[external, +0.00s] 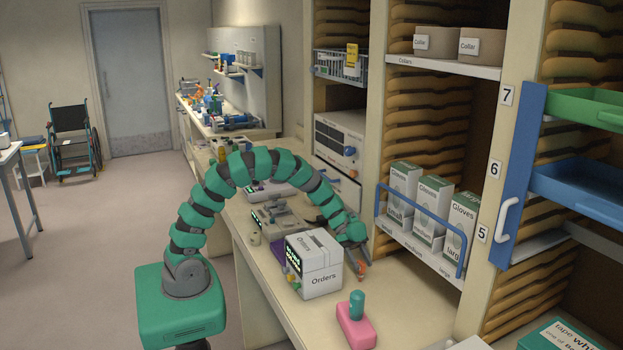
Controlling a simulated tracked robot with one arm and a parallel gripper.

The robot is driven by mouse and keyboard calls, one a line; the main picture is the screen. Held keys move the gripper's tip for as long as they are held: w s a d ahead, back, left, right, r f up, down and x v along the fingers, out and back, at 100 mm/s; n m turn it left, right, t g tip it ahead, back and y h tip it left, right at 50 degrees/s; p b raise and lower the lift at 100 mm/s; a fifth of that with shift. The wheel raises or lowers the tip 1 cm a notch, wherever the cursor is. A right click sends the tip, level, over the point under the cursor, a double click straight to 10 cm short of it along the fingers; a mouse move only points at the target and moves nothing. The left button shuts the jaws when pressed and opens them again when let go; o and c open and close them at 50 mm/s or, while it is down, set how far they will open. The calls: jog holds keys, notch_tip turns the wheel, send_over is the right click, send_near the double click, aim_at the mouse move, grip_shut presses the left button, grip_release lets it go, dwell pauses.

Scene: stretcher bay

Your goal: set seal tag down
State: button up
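A small orange-red piece, which looks like the seal tag (361,269), shows between the fingertips of my gripper (361,264). The gripper points down over the counter, just right of the white box marked "Orders" (318,277), and its fingers look closed on the piece. The tag is too small to make out its shape. I cannot tell whether its lower end touches the counter.
A pink block with a teal handle (355,326) sits on the counter (400,300) in front of the gripper. Glove boxes (434,206) stand behind a blue rail (420,240) at the right. Bare counter lies right of the gripper.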

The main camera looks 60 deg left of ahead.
jog(key=v, duration=1.1)
jog(key=shift+p, duration=0.3)
